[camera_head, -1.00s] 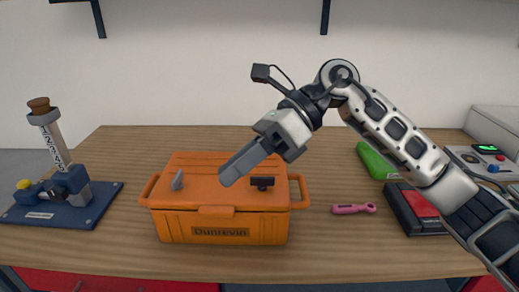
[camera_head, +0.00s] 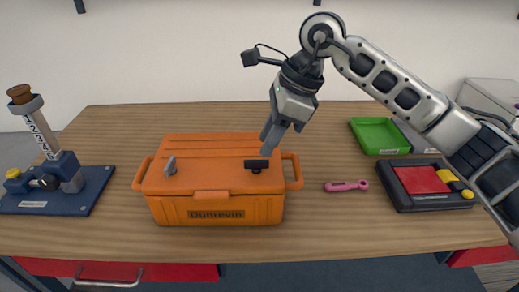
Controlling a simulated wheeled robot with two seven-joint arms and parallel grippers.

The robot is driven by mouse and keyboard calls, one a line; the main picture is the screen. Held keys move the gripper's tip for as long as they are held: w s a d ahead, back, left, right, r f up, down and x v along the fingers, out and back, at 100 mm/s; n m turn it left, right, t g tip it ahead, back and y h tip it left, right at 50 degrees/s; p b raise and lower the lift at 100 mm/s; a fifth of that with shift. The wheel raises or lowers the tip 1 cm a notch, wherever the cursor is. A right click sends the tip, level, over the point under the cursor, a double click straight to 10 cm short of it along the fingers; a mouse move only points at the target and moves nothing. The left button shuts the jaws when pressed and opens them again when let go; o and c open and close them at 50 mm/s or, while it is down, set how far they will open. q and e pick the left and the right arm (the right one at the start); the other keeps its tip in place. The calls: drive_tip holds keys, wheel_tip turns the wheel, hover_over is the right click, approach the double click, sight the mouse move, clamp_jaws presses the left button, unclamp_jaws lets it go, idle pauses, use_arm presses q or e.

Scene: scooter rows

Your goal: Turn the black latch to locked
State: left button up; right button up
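An orange case (camera_head: 215,208) with a closed lid stands on the wooden workbench. The black latch (camera_head: 256,164) is on the right part of its lid, its bar lying crosswise, left to right. A grey latch (camera_head: 170,165) on the left part of the lid stands tilted, pointing more front to back. My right gripper (camera_head: 270,142) is just above and behind the black latch, fingers pointing down, apart from it as far as I can see. The fingers overlap in this view, so their opening is hidden. My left gripper is not in view.
A pink wrench-like tool (camera_head: 346,186) lies right of the case. Further right are a green tray (camera_head: 380,137) and a black box with a red panel (camera_head: 428,190). A blue stand (camera_head: 58,195) is at the left. The bench front is clear.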

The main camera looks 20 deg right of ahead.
sight(256, 160)
drive_tip(key=x, duration=0.4)
drive_tip(key=shift+a+f+p, duration=0.2)
drive_tip(key=shift+f+p, duration=0.1)
drive_tip(key=shift+f, duration=0.05)
clamp_jaws()
